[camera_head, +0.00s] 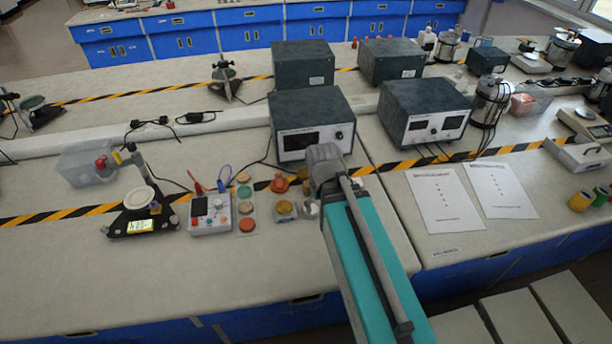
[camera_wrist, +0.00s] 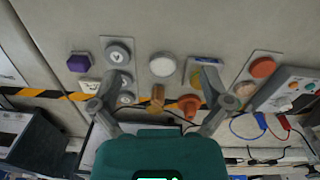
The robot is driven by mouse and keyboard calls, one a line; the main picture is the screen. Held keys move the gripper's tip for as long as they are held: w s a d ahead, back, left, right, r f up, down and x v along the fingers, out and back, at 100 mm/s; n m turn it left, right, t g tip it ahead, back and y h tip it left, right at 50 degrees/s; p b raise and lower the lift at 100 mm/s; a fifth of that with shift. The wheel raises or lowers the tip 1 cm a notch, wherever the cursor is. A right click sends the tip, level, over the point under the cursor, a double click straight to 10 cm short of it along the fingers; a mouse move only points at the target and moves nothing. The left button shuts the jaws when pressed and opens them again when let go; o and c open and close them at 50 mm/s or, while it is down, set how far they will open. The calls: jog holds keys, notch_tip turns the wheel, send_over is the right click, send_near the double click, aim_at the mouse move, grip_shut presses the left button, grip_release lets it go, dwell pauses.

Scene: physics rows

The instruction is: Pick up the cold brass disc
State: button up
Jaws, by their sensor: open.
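A brass-yellow disc (camera_head: 285,207) lies on a small pale plate on the bench, left of my arm in the head view. In the head view the fingers are mostly hidden by my own wrist (camera_head: 325,160). I cannot see how warm or cold the disc is.
Around it stand a silver disc (camera_wrist: 163,66), a brass weight (camera_wrist: 158,95), an orange knob-shaped weight (camera_wrist: 190,104), a grey disc (camera_wrist: 118,54) and a purple piece (camera_wrist: 80,63). A meter (camera_head: 210,214) with cables stands left; dark instrument boxes (camera_head: 311,122) stand behind.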

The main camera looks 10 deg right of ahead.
jog(key=w+a+f+n+t+h+b, duration=0.1)
jog(key=w+a+n+t+h+b, duration=0.1)
jog(key=w+n, duration=0.5)
jog(key=w+a+f+n+t+h+b, duration=0.2)
jog(key=w+a+n+b, duration=0.1)
jog(key=w+n, duration=0.4)
jog(key=w+a+f+n+t+h+b, duration=0.1)
jog(key=w+n+b, duration=0.3)
jog(key=n, duration=0.7)
jog(key=shift+w+a+f+n+t+h+b, duration=0.35)
jog(key=shift+w+a+t, duration=0.4)
jog(key=shift+w, duration=0.65)
jog(key=shift+a, duration=0.1)
jog(key=b, duration=0.5)
send_near(303, 174)
jog(key=shift+x, duration=0.95)
jog(key=shift+b+x, duration=0.5)
jog(key=shift+x, duration=0.5)
jog(key=shift+w, duration=0.2)
jog(key=shift+b+x, duration=1.8)
jog(key=shift+x, duration=0.7)
jog(key=shift+s, duration=0.1)
